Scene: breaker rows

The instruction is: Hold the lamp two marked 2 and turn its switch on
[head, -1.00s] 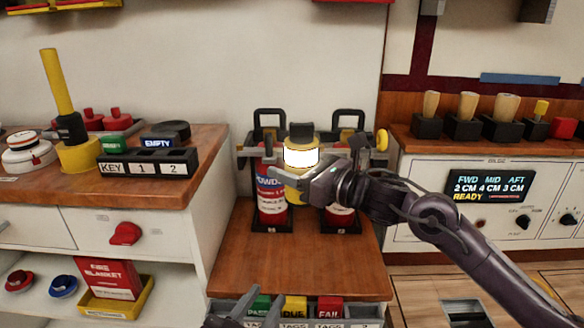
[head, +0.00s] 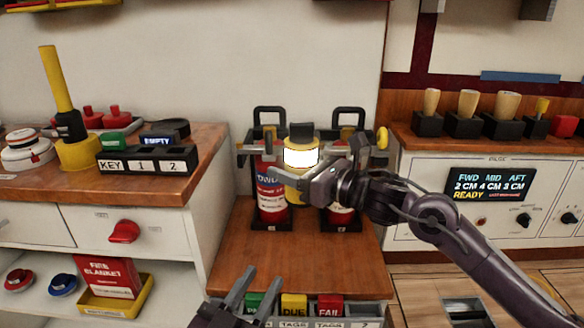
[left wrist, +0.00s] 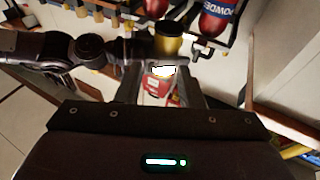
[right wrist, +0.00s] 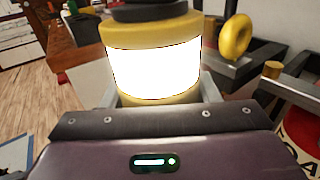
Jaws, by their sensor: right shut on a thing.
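The lamp (head: 301,186) has a yellow body, a black top and a bright white band. It is upright above the wooden counter, and no number or switch shows on it. My right gripper (head: 296,180) is shut around its lower body. In the right wrist view the lamp (right wrist: 153,62) fills the space between the fingers. My left gripper (head: 264,275) is low at the counter's front edge, below the lamp, with fingers apart and empty. In the left wrist view the lamp's yellow body (left wrist: 173,36) shows beyond the open fingers.
Two red extinguishers (head: 270,195) in a black rack stand behind the lamp. Tag boxes (head: 329,304) sit at the counter's front. A left cabinet carries a key block (head: 147,162); a right bench has a display panel (head: 490,186). The middle of the counter (head: 285,255) is clear.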

